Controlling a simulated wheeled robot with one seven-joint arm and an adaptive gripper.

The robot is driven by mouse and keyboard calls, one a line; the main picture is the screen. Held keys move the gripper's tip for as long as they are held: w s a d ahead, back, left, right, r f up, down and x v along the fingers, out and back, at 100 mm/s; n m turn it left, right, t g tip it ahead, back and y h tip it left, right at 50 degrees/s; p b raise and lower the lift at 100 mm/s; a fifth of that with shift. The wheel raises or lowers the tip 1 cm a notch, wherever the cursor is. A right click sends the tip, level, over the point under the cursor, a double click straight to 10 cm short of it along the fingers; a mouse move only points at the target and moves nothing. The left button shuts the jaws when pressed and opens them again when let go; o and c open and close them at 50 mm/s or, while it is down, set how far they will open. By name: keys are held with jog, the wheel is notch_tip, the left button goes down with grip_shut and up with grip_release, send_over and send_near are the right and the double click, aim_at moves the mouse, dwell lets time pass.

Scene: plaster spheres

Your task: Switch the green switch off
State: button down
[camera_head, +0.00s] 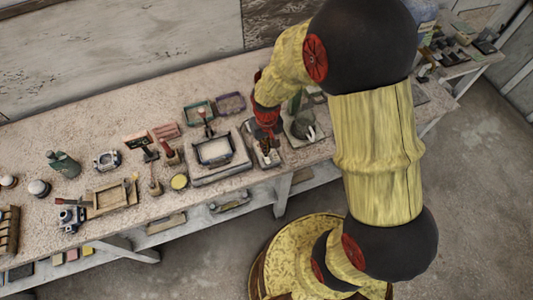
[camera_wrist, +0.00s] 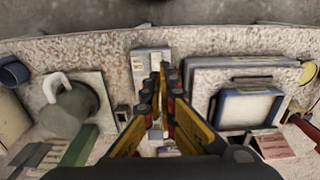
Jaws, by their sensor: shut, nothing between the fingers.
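My gripper (camera_head: 268,140) reaches down over the right part of the workbench; its fingers are shut and empty. In the wrist view my gripper (camera_wrist: 162,70) has its fingertips together over a small pale panel (camera_wrist: 146,58). The panel (camera_head: 268,158) also shows just below the fingers in the head view and looks like a switch plate. The fingers cover part of it. I cannot make out a green switch or its position, nor whether the fingertips touch the panel.
A framed tray-like device (camera_head: 214,151) stands left of my gripper; its screen-like face (camera_wrist: 245,108) shows in the wrist view. A dark rounded object with a white handle (camera_wrist: 68,105) is on the other side. Tools and small boxes crowd the bench (camera_head: 80,135). Its front edge is near.

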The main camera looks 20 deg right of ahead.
jog(key=shift+s+r, duration=0.2)
jog(key=shift+r, duration=2.7)
jog(key=s+r+t+b, duration=0.5)
jog(key=s+r+b, duration=0.3)
jog(key=s+r, duration=0.7)
jog(key=shift+s+d+r, duration=0.2)
jog(key=shift+d+r, duration=0.05)
jog(key=shift+r, duration=0.55)
jog(key=shift+d, duration=0.1)
